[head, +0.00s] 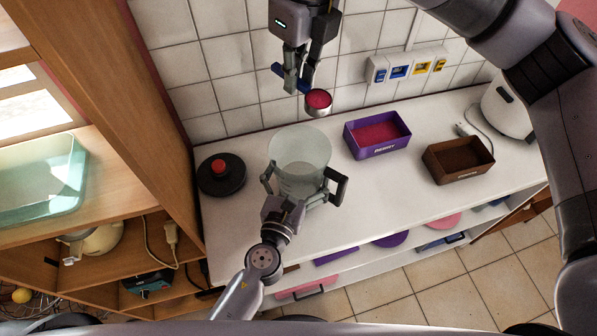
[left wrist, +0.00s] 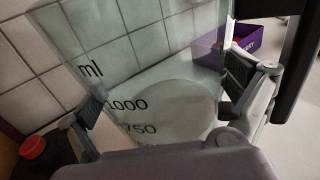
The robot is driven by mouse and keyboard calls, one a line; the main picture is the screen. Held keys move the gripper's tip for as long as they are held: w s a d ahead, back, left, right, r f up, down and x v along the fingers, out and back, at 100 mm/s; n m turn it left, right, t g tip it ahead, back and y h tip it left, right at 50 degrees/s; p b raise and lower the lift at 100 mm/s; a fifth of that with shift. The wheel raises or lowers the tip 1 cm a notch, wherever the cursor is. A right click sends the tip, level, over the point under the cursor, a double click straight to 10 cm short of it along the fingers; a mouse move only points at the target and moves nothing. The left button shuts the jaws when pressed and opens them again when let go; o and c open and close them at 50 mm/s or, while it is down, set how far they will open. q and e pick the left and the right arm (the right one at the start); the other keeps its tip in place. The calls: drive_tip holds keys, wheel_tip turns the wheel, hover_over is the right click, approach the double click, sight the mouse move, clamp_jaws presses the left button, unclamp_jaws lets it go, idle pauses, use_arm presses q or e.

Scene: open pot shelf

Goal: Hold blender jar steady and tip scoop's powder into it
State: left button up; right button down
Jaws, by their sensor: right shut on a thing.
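The clear blender jar (head: 300,150) stands upright on the white counter, its dark handle to the right. In the left wrist view the jar (left wrist: 150,75) shows ml marks. My left gripper (head: 297,187) has its fingers spread on either side of the jar; in the left wrist view a gap shows beside the left finger. My right gripper (head: 297,82) is shut on the scoop's blue handle. The scoop's cup (head: 318,103), with red powder inside, is held level above and behind the jar, slightly to its right. The inside of the jar looks empty.
A black lid with a red knob (head: 221,174) lies left of the jar. A purple bin of red powder (head: 377,134) and a brown bin (head: 458,158) stand to the right. A white appliance (head: 508,108) is at the far right. A wooden shelf (head: 150,130) rises on the left.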

sight(281, 67)
use_arm(q)
drive_tip(key=c, duration=1.3)
use_arm(e)
drive_tip(key=shift+w+a, duration=1.2)
drive_tip(key=shift+a, duration=0.2)
drive_tip(key=shift+d, duration=0.1)
wheel_tip(281, 67, down, 8)
idle(0.4)
